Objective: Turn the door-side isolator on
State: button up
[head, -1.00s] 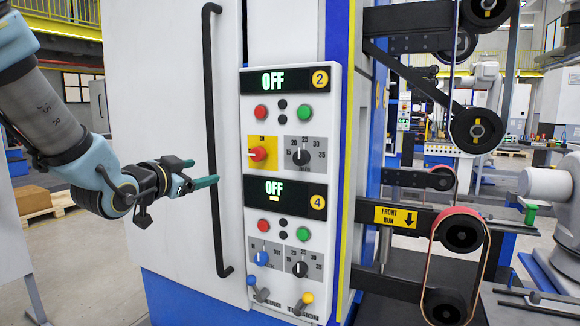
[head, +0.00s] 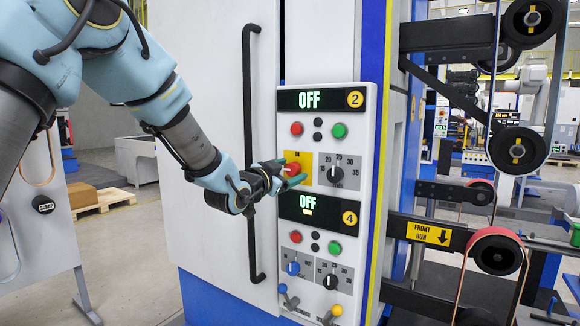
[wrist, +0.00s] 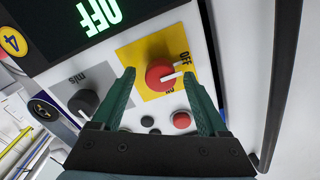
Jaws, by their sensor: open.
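The isolator, a red rotary knob (head: 291,168) on a yellow plate (head: 305,158), sits on the upper unit marked 2, on the side nearest the door handle. In the wrist view the red knob (wrist: 160,74) has a white pointer aimed right, near the OFF lettering. The upper display (head: 312,100) reads OFF. My gripper (head: 296,173) is open at the knob. In the wrist view my gripper (wrist: 159,76) has a green finger on each side of the knob, with gaps showing. How deep the fingertips reach is unclear. My fingers partly hide the knob in the head view.
A black selector (head: 337,174) is right of the yellow plate, with red (head: 297,129) and green (head: 339,131) buttons above. A lower unit, its display (head: 309,204) reading OFF, is below. A tall black door handle (head: 252,150) stands left. Belt rollers (head: 517,150) are far right.

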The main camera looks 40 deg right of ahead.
jog(key=shift+d, duration=0.15)
jog(key=shift+c, duration=0.2)
grip_shut()
dwell(0.4)
